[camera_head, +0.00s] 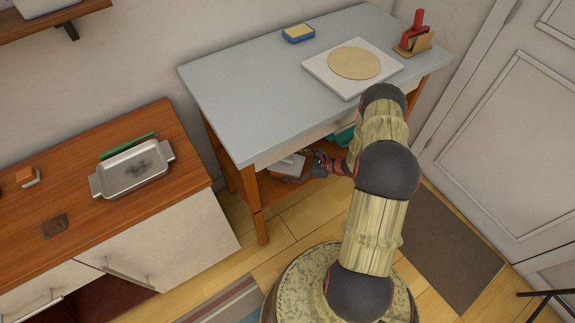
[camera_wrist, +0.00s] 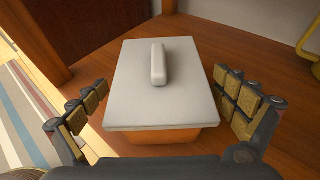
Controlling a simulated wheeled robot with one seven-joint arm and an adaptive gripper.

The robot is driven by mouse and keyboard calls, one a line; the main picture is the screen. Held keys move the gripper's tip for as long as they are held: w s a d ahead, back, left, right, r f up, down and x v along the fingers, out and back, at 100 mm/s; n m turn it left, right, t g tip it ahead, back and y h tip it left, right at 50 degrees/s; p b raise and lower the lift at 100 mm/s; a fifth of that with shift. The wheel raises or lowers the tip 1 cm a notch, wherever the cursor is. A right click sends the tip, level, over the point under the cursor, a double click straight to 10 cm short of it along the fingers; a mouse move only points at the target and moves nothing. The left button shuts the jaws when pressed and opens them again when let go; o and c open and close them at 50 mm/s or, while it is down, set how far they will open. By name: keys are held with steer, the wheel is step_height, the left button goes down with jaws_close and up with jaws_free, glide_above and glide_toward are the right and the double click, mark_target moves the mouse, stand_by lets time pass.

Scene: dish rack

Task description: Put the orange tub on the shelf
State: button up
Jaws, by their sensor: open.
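The orange tub (camera_wrist: 165,138) has a pale grey lid with a bar handle and stands upright on a wooden surface in the wrist view. In the head view its pale lid (camera_head: 289,164) shows under the grey-topped table, on the wooden lower shelf (camera_head: 272,191). My gripper (camera_wrist: 163,95) is open, with its fingers on the left and right sides of the tub. A gap shows between the fingers and the lid on both sides. In the head view my gripper (camera_head: 308,168) is beside the tub, partly under the tabletop.
The grey tabletop (camera_head: 240,100) overhangs the lower shelf, and a table leg (camera_head: 258,215) stands to the left. A teal thing (camera_head: 342,137) is partly hidden behind my arm. A sponge (camera_head: 298,33) and white board (camera_head: 318,68) lie on top. A wooden wall shelf (camera_head: 40,24) is at upper left.

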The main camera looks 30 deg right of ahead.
steer(key=v, duration=1)
steer(key=shift+s+d+r, duration=0.15)
steer(key=shift+s+d, duration=0.05)
steer(key=shift+s, duration=0.1)
jaws_close()
stand_by(1.2)
stand_by(1.1)
